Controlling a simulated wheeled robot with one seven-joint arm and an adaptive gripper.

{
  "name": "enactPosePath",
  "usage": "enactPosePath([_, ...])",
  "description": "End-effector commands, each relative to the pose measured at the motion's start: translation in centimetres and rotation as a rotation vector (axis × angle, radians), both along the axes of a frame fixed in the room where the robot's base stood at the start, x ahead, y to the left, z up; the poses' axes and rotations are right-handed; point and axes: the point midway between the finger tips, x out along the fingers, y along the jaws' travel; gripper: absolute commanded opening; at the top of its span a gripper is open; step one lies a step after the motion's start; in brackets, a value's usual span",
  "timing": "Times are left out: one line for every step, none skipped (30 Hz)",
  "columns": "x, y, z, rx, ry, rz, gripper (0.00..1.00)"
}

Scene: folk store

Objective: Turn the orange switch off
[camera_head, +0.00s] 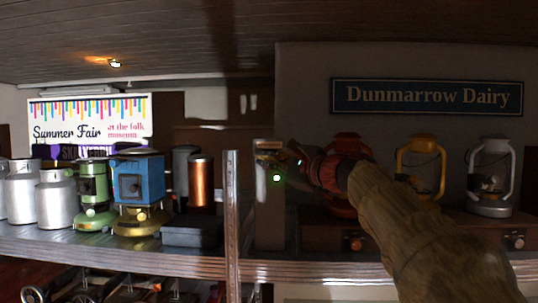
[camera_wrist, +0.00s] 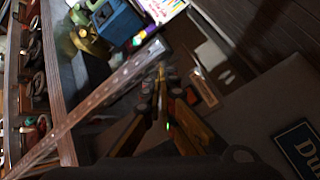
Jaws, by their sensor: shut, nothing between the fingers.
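My gripper (camera_head: 270,160) is shut and empty, in front of a pale upright post in the head view. In the wrist view its fingers (camera_wrist: 162,72) meet at the tips. A small green light shows beside it. A round orange knob (camera_head: 355,244), possibly the orange switch, is on the front of a wooden box (camera_head: 318,236) below a red lantern (camera_head: 345,210). My gripper is above and left of this knob, apart from it. An orange-yellow lantern (camera_head: 421,160) stands further right; my arm hides what is below it.
A white lantern (camera_head: 490,170) stands at the right above a box with a pale knob (camera_head: 515,241). A metal upright (camera_head: 232,220) rises left of my gripper. Milk cans (camera_head: 58,198), a blue lamp (camera_head: 139,182) and a copper cylinder (camera_head: 201,185) crowd the left shelf.

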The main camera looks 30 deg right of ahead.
Motion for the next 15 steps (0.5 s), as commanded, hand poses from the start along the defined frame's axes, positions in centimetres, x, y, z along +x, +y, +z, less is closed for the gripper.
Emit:
enactPosePath([0.5, -0.4, 0.2, 0.002, 0.002, 0.0, 0.0])
enactPosePath([0.8, -0.5, 0.3, 0.002, 0.001, -0.001, 0.0])
enactPosePath([1.2, -0.8, 0.4, 0.002, 0.002, 0.0, 0.0])
enactPosePath([1.5, -1.1, 0.4, 0.003, 0.003, -0.001, 0.0])
enactPosePath([1.9, -1.3, 0.4, 0.003, 0.003, -0.001, 0.0])
enactPosePath([2.3, -1.6, 0.6, 0.001, 0.002, -0.001, 0.0])
enactPosePath([2.7, -1.8, 0.6, 0.001, 0.002, -0.001, 0.0])
enactPosePath([3.0, -2.1, 0.7, 0.001, 0.002, -0.001, 0.0])
enactPosePath([3.4, -2.3, 0.7, 0.002, 0.002, -0.001, 0.0])
enactPosePath([3.7, -2.6, 0.8, 0.002, 0.002, -0.001, 0.0])
enactPosePath([4.1, -2.8, 0.8, 0.002, 0.002, -0.001, 0.0])
enactPosePath([4.4, -3.0, 0.9, 0.001, 0.001, -0.002, 0.0])
enactPosePath([4.7, -3.2, 0.9, 0.0, 0.001, -0.001, 0.0])
enactPosePath([5.0, -3.4, 0.9, 0.0, 0.001, -0.001, 0.0])
enactPosePath([5.3, -3.6, 0.9, 0.0, 0.001, 0.0, 0.0])
